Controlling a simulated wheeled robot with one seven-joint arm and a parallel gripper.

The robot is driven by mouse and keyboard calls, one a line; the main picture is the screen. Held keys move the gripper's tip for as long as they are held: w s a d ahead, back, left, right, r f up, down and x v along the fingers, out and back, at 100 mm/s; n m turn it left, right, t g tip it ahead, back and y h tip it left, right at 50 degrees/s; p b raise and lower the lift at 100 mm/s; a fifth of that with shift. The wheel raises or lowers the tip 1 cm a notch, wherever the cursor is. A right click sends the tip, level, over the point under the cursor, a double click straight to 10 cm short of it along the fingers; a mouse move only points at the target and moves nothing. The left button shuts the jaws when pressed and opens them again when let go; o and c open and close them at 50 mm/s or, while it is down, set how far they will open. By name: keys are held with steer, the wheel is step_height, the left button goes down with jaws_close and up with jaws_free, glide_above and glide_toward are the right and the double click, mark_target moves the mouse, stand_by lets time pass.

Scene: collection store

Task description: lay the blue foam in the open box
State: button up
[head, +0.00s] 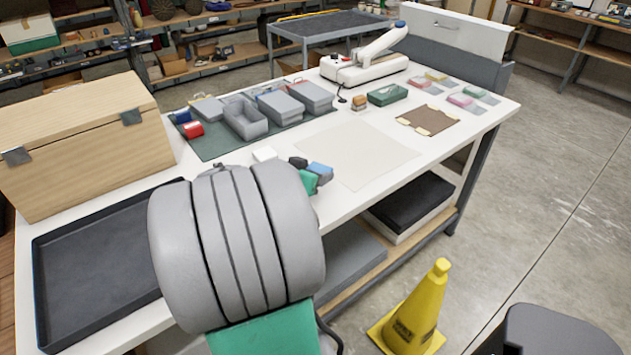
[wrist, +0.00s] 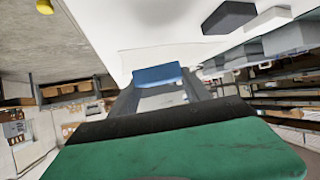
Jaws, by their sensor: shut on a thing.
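The blue foam (head: 321,169) is a small block at the end of my arm, over the near edge of the white worktable in the head view. In the wrist view the blue foam (wrist: 158,74) sits between the tips of my gripper (wrist: 160,88), which is shut on it. My arm hides much of the gripper in the head view. The open grey box (head: 245,119) stands on the dark green mat (head: 214,149), farther back and to the left of the foam. Its inside looks empty from here.
Lidded grey boxes (head: 281,105) stand right of the open box. A wooden chest (head: 85,145) and black tray (head: 95,262) are left. A pale sheet (head: 358,155) lies flat, clear.

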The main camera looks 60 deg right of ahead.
steer(key=d+f, duration=0.1)
steer(key=f, duration=0.1)
steer(key=w+d+f, duration=0.1)
steer(key=shift+w+d+f, duration=0.15)
steer(key=shift+d+f, duration=0.25)
step_height(320, 180, down, 3)
steer(key=shift+r, duration=0.2)
steer(key=shift+f, duration=0.35)
steer(key=o, duration=1.3)
steer(key=shift+r, duration=0.15)
